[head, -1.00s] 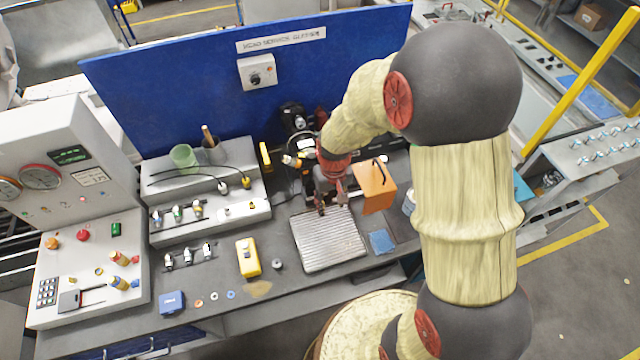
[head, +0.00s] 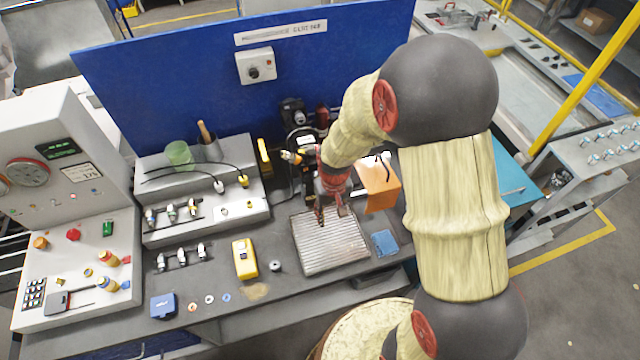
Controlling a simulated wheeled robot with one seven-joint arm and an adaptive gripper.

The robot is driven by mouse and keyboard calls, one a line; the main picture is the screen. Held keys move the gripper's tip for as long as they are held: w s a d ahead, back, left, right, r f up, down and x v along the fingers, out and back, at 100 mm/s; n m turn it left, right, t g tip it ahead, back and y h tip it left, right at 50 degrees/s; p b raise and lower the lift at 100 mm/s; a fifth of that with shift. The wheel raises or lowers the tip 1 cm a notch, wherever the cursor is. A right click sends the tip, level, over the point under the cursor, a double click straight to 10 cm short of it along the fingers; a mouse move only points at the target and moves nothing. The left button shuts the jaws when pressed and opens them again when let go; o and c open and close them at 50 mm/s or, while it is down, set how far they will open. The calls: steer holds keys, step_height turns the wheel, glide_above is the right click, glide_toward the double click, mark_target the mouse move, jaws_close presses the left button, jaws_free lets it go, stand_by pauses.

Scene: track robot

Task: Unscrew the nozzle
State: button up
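My gripper (head: 332,213) points down above the ribbed metal tray (head: 328,250). Its two red fingers stand apart and nothing shows between them. A dark machine (head: 299,135) stands behind the gripper against the blue panel. A small fitting with a yellow and white end (head: 291,157) sticks out from it to the left; I cannot tell whether it is the nozzle. Several small nozzle-like pieces (head: 182,257) stand in a row at the front of the grey stepped rack (head: 240,220). My arm hides part of the bench's right side.
An orange block (head: 378,187) stands right of my gripper. A yellow device (head: 244,259), a small grey ring (head: 275,266) and a blue pad (head: 384,243) lie around the tray. A control console (head: 75,225) fills the left.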

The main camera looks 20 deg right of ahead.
steer(key=shift+d, duration=0.15)
steer(key=shift+d, duration=0.3)
steer(key=shift+c, duration=0.6)
jaws_close()
stand_by(0.5)
stand_by(1.1)
steer(key=c, duration=0.7)
jaws_free()
steer(key=shift+c, duration=0.2)
steer(key=o, duration=0.4)
steer(key=shift+c, duration=0.2)
